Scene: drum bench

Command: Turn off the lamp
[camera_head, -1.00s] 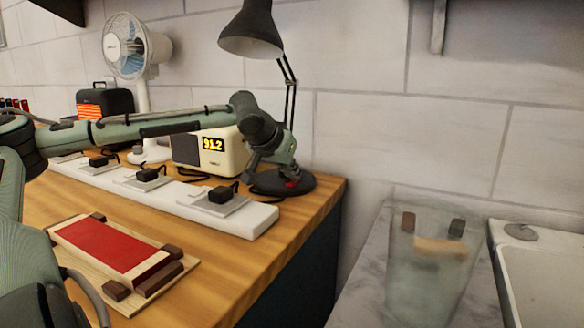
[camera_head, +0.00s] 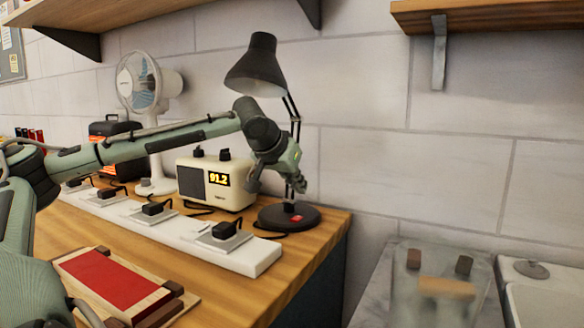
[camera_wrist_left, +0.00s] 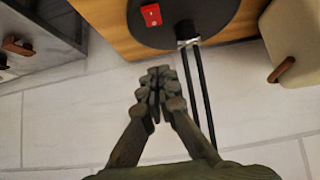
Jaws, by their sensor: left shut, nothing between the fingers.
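The black desk lamp (camera_head: 257,70) stands at the bench's right end, its shade tilted down and its thin arm behind my gripper. I see no clear glow from the shade. Its round dark base (camera_head: 275,217) carries a red switch (camera_head: 296,218), which also shows in the left wrist view (camera_wrist_left: 151,14). My left gripper (camera_head: 301,187) is shut and empty, just above the base and apart from the switch. In the left wrist view its fingertips (camera_wrist_left: 155,76) are together, beside the lamp's arm rods (camera_wrist_left: 194,80). My right gripper is out of view.
A cream radio (camera_head: 216,184) and a fan (camera_head: 144,80) stand left of the lamp. A white power strip (camera_head: 255,258) with several plugs lies in front. A red-topped block (camera_head: 100,285) is at the front left. The wall is behind.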

